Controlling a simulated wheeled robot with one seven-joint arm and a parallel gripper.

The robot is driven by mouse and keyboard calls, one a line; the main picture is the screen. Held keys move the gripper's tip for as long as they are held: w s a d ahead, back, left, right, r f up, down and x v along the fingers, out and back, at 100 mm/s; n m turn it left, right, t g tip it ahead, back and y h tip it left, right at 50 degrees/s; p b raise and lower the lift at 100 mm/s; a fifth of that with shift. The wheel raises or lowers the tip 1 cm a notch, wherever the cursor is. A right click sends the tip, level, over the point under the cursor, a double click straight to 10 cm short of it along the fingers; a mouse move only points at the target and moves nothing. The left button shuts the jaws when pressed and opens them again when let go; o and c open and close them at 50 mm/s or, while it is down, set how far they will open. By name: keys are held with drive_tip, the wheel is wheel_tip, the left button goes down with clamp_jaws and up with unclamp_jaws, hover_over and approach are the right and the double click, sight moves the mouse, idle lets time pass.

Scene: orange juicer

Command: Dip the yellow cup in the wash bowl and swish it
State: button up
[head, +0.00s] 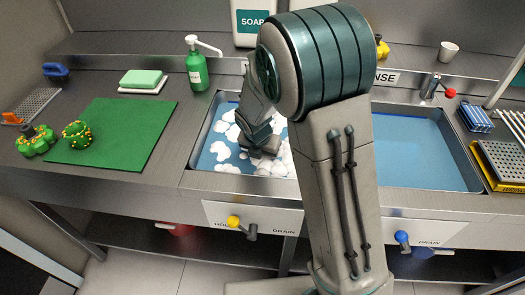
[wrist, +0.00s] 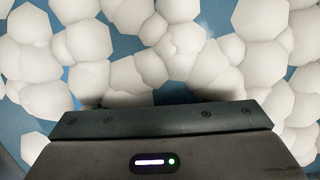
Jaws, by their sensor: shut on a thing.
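The wash bowl is the left basin (head: 196,155), holding blue water under clumps of white foam. My gripper (head: 264,150) is low inside this basin, among the foam. In the wrist view, foam (wrist: 180,40) and blue water fill the picture beyond the dark edge of my gripper (wrist: 180,98). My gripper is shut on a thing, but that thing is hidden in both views. I cannot make out a yellow cup in its jaws. A small yellow thing (head: 382,49) shows at the back, partly hidden by my arm; I cannot tell what it is.
The rinse basin (head: 425,150) on the right holds clear blue water. A green soap bottle (head: 196,66), a sponge (head: 142,78), a green mat (head: 112,145) and dotted green things (head: 77,134) are left. A white cup (head: 448,52) stands back right. Racks (head: 500,162) line the right edge.

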drive_tip(key=shift+f, duration=0.5)
drive_tip(key=shift+d, duration=0.1)
drive_tip(key=shift+s+d, duration=0.2)
drive_tip(key=shift+d, duration=0.75)
drive_tip(key=shift+w+a, duration=0.2)
drive_tip(key=shift+a, duration=0.9)
drive_tip(key=shift+w+a, duration=0.2)
drive_tip(key=shift+a, duration=0.85)
drive_tip(key=shift+s+d+p, duration=0.2)
drive_tip(key=shift+d+p, duration=0.1)
drive_tip(key=shift+d, duration=0.8)
drive_tip(key=shift+s+d+p, duration=0.2)
drive_tip(key=shift+d+p, duration=0.05)
drive_tip(key=shift+d, duration=0.8)
drive_tip(key=shift+w+a, duration=0.2)
drive_tip(key=shift+a, duration=0.9)
drive_tip(key=shift+w+a, duration=0.2)
drive_tip(key=shift+a, duration=0.85)
drive_tip(key=shift+s+d, duration=0.2)
drive_tip(key=shift+d, duration=0.95)
